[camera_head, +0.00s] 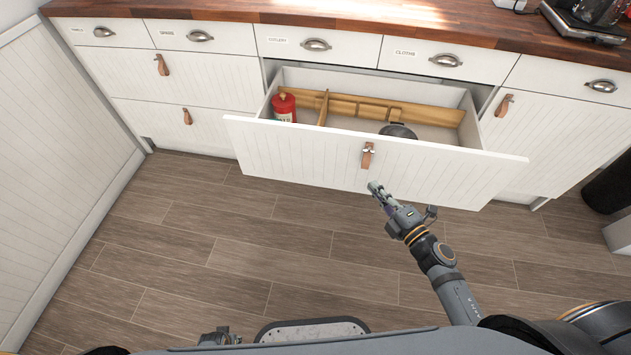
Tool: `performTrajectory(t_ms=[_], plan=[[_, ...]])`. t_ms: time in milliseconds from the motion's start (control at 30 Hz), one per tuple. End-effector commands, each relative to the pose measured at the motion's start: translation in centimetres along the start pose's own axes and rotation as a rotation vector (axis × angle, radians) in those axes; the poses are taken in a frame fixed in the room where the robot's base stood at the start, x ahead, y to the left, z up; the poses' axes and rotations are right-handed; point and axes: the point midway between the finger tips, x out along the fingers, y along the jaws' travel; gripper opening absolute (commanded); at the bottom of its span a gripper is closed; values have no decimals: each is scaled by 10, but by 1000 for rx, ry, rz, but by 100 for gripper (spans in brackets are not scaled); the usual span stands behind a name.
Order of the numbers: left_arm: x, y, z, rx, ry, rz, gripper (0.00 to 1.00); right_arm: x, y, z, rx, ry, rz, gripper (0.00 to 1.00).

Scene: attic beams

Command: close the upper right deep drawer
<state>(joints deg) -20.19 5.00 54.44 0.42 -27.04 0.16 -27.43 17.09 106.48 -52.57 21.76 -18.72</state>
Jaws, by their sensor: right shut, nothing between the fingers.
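The upper right deep drawer (300,160) is pulled well out of the white cabinet. Its wide white front carries a brown leather pull (367,155) near the middle. My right gripper (375,187) is shut and empty. Its fingertips show just below the pull, close to the drawer front; I cannot tell if they touch it. Inside the drawer are a red canister (284,106), wooden dividers (360,105) and a dark round object (398,131) partly hidden by the front. A part of my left gripper (216,337) shows at the bottom edge; its fingers cannot be made out.
Shut drawers with metal cup handles (316,44) run above the open drawer, under a wooden worktop (300,12). Two shut deep drawers (170,75) stand to the left. A dark bin (608,185) is at the right. The wood floor (230,235) in front is clear.

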Motion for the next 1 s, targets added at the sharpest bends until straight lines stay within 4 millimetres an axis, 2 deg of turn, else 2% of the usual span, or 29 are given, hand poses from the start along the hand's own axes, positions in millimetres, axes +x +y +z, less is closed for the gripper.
performTrajectory(t_ms=[33,133,267,367,600,800,1000], plan=[[8,1,-2,0,2,0,40,1,6,-10,-51,37,22,0],[8,1,-4,0,3,0,40,2,21,-21,-106,73,45,0],[5,0,-3,0,2,0,40,4,25,-22,-109,75,49,0],[4,0,1,0,-2,0,40,13,27,-21,-108,71,52,0],[3,0,17,1,-7,0,40,60,30,-25,-102,71,52,0],[4,0,21,1,-7,0,40,103,30,-28,-102,71,51,0],[7,1,12,0,-2,0,40,125,30,-9,-105,72,48,0]])
